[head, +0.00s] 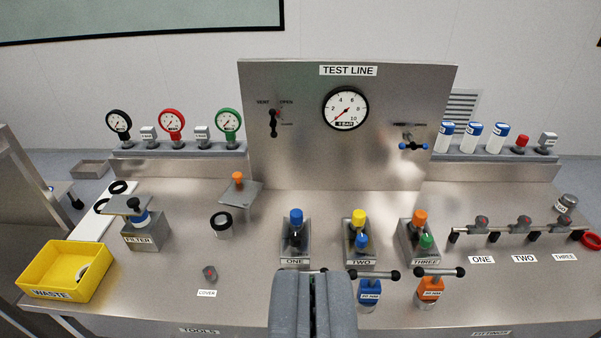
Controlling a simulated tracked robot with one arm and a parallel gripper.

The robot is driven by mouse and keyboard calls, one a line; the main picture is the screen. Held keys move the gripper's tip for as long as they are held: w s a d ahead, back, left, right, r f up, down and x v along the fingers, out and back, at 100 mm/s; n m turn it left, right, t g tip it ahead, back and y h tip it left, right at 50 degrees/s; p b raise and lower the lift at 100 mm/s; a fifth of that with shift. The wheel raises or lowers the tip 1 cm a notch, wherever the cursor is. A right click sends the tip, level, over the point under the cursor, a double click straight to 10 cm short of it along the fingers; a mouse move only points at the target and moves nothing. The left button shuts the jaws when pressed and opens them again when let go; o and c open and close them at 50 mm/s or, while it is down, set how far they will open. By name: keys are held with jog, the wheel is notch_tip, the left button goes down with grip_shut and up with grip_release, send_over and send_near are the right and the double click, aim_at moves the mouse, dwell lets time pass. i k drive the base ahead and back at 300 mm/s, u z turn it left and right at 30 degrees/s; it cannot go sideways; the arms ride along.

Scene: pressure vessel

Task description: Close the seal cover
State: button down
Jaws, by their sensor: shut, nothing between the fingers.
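A small grey-and-red knob (209,273) stands on the bench behind a label reading COVER (207,293), left of my gripper. Farther back, a flat grey plate with an orange knob (238,184) is raised above the bench and looks tilted. I cannot tell for sure which part is the seal cover. My gripper is apart from all of these.
A yellow WASTE bin (68,270) and a FILTER block (146,233) stand left. Stands ONE (295,240), TWO (357,245) and THREE (420,243) hold coloured caps. Blue (369,290) and orange (430,287) T-handled items stand right of my gripper. The TEST LINE panel (345,140) rises behind.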

aim_at(239, 190)
jog(key=z, duration=0.3)
jog(key=i, duration=1.65)
jog(key=u, duration=0.35)
